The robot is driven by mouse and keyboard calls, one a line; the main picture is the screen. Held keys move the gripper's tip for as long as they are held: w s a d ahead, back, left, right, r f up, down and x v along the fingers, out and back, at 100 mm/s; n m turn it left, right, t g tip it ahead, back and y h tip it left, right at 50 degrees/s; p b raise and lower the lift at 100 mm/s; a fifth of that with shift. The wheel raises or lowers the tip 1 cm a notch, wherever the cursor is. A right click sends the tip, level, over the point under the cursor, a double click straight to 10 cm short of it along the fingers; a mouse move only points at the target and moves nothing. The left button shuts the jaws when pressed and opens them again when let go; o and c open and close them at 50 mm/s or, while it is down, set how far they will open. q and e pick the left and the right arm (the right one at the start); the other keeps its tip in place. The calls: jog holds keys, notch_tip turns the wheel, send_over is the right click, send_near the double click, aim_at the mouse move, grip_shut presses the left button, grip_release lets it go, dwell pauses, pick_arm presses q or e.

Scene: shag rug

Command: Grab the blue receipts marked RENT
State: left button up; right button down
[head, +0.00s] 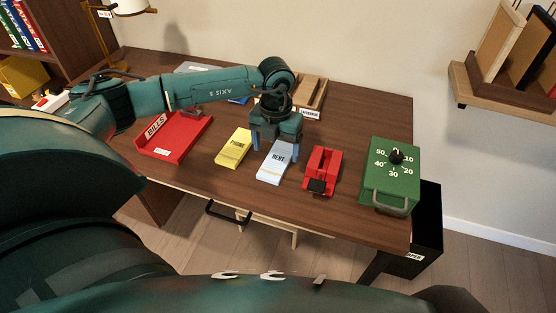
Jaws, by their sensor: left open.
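The blue receipts marked RENT (275,163) lie as a light blue pad on the brown desk, near its front middle. My left gripper (276,143) is above the far end of the pad, pointing down. Its fingers are apart, one toward each side of the pad. The fingers partly cover the pad's far end, and I cannot tell whether they touch it. My right gripper is not in view.
A yellow pad (235,146) lies just left of the blue one. A red stapler-like object (322,170) stands close on the right, then a green timer box (391,174). A red BILLS tray (183,147) is at left. The desk's front edge (250,203) is near.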

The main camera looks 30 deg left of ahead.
aim_at(275, 164)
pick_arm(q)
jog(key=shift+w+a+f, duration=0.1)
jog(key=shift+a+f, duration=0.05)
jog(key=shift+f, duration=0.85)
jog(key=shift+w+a+f, duration=0.1)
jog(key=shift+f, duration=0.95)
jog(key=shift+w+a+f, duration=0.1)
jog(key=shift+a+f, duration=0.05)
jog(key=shift+f, duration=0.85)
jog(key=shift+c, duration=0.3)
jog(key=c, duration=1)
